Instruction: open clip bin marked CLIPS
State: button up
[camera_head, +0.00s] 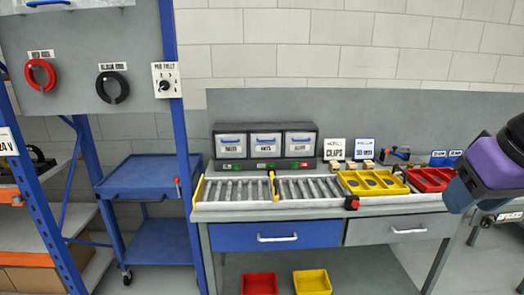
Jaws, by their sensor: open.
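A black cabinet (265,129) stands at the back of the workbench with three white-fronted bins side by side. All three fronts look closed. The right label may read CLIPS, but the print is too small to be sure. Part of my arm, purple and dark, shows at the right edge, well right of the cabinet. No gripper fingers can be made out.
A roller track (240,190) runs in front of the cabinet, with a yellow upright stop (272,186) across it. Yellow trays (372,183) and red trays (430,179) lie to the right. A blue trolley (150,177) stands left. Below is a blue drawer (245,237).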

aim_at(306, 150)
jog(key=i+l, duration=0.4)
jog(key=l, duration=0.15)
jog(key=i+l, duration=0.35)
jog(key=l, duration=0.2)
jog(key=i+l, duration=0.4)
jog(key=l, duration=0.15)
